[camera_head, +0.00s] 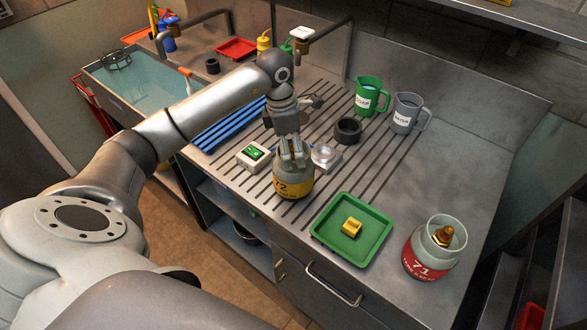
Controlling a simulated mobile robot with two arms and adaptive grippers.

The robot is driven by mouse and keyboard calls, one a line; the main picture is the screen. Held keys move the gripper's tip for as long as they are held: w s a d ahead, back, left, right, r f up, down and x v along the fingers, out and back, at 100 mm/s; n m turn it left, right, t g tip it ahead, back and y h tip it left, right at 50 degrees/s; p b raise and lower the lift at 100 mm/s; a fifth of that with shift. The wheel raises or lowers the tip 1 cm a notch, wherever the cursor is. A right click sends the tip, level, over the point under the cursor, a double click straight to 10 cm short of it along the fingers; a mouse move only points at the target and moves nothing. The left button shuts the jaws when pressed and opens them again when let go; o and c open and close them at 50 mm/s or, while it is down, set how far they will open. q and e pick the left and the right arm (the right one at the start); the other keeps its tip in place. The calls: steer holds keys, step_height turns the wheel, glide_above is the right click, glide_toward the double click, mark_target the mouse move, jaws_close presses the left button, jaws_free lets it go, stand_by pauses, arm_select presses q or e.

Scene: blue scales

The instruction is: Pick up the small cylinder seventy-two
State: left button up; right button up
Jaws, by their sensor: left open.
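The small cylinder seventy-two (293,187) has a yellow band with a dark "72". It stands upright on the grooved metal counter near the front edge. My left gripper (293,163) comes down from above, with its fingers at the top of the cylinder. The gripper is open. The fingers hide the cylinder's top, and I cannot tell whether they touch it. My right gripper is not in view.
A white scale with a green display (253,156) and a device with a round silver top (325,156) flank the cylinder. A green tray (322,228) holds a yellow part (351,227). A red-banded cylinder 71 (429,255) stands right. Green (366,98) and grey (403,115) jugs stand behind.

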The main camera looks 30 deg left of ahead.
arm_select(q)
steer(key=shift+w+d+f, duration=0.1)
steer(key=shift+d+f, duration=0.05)
steer(key=shift+f, duration=1)
steer(key=shift+w+r, duration=0.1)
steer(key=c, duration=2.1)
